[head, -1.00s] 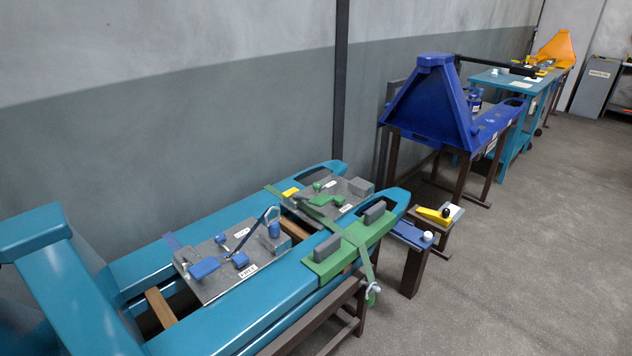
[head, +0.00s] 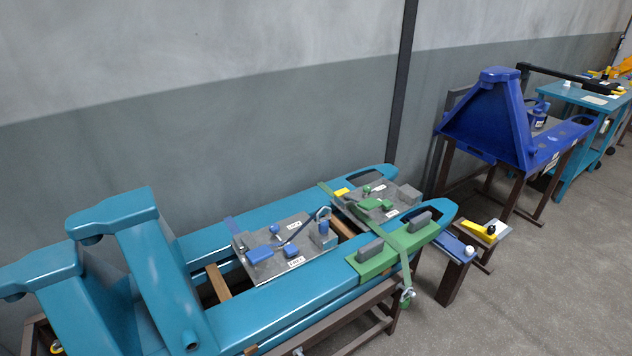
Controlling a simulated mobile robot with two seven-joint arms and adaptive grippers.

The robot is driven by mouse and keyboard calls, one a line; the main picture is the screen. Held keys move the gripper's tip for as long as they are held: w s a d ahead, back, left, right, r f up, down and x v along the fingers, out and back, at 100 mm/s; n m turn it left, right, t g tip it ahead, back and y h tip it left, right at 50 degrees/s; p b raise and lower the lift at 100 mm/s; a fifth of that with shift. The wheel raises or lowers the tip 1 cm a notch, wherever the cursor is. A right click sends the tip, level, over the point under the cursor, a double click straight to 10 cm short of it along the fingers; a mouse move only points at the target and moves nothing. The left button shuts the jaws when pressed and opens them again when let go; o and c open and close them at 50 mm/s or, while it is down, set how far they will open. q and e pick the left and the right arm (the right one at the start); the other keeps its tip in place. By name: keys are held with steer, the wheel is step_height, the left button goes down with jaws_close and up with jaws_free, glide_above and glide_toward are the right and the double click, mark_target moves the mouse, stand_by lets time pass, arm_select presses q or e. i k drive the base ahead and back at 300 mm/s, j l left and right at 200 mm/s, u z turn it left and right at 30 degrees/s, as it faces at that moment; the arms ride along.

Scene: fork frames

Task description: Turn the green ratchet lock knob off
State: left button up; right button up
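In the head view, a grey plate (head: 407,196) with green fittings lies across the far end of the teal fork frame (head: 262,313). A small green knob (head: 367,189) stands on this plate, beside a larger flat green piece (head: 372,205). Its setting is too small to read. A green strap (head: 404,240) runs over the frame and down its near side, with a green and metal fitting (head: 407,297) hanging at its end. Neither of my grippers is in view.
A second grey plate (head: 265,269) with blue fittings lies nearer on the same frame. A small side stand with a blue top (head: 452,248) and one with a yellow lever (head: 482,230) stand beyond. A dark blue frame (head: 497,120) is farther back. Floor at right is clear.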

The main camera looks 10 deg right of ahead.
mark_target(366, 188)
steer(key=i+l+u, duration=0.15)
steer(key=l+u, duration=0.6)
steer(key=l, duration=0.2)
steer(key=l+u, duration=0.35)
steer(key=l, duration=0.75)
steer(key=l+u, duration=0.1)
steer(key=l, duration=1)
